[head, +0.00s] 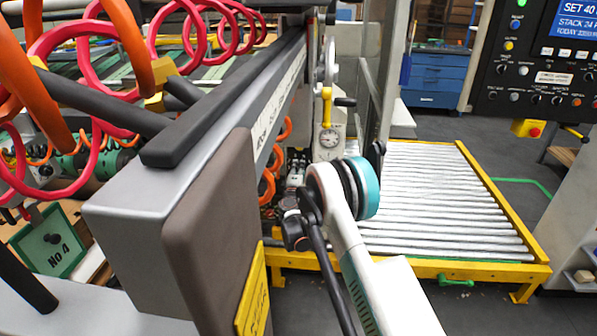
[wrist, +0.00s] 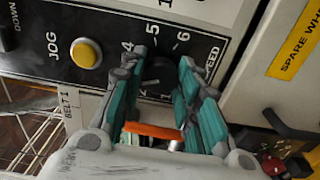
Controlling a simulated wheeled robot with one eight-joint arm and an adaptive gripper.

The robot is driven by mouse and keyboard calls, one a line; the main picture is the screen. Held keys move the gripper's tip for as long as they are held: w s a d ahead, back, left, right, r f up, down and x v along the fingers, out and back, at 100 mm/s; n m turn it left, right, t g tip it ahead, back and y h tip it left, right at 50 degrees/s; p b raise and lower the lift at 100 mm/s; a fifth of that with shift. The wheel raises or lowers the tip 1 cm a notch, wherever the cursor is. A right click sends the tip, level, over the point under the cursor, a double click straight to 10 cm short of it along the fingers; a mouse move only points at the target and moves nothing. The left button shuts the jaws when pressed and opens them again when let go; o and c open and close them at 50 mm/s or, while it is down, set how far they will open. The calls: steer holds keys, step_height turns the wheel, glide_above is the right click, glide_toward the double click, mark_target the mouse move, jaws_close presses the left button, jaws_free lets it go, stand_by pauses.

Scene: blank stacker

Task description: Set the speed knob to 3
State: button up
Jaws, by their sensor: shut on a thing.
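The speed knob (wrist: 158,74) is a dark round knob on a black panel in the wrist view. The printed numbers 2, 4, 5 and 6 show around it, with part of the word SPEED at its right. My gripper (wrist: 163,62) has its teal-padded fingers on either side of the knob and is shut on it. The fingers cover part of the dial, and I cannot read where the knob's pointer stands. In the head view my arm fills the middle, and I cannot make out the knob there.
A yellow JOG button (wrist: 86,53) sits left of the knob on the same panel. A SPARE label (wrist: 299,50) is on a pale surface at the right. The head view shows a roller conveyor (head: 440,200) and a control panel (head: 535,70) with a blue screen at the right.

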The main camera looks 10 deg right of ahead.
stand_by(0.4)
steer(key=o, duration=1.1)
steer(key=shift+s, duration=0.1)
steer(key=v, duration=1.2)
steer(key=shift+a+f, duration=0.1)
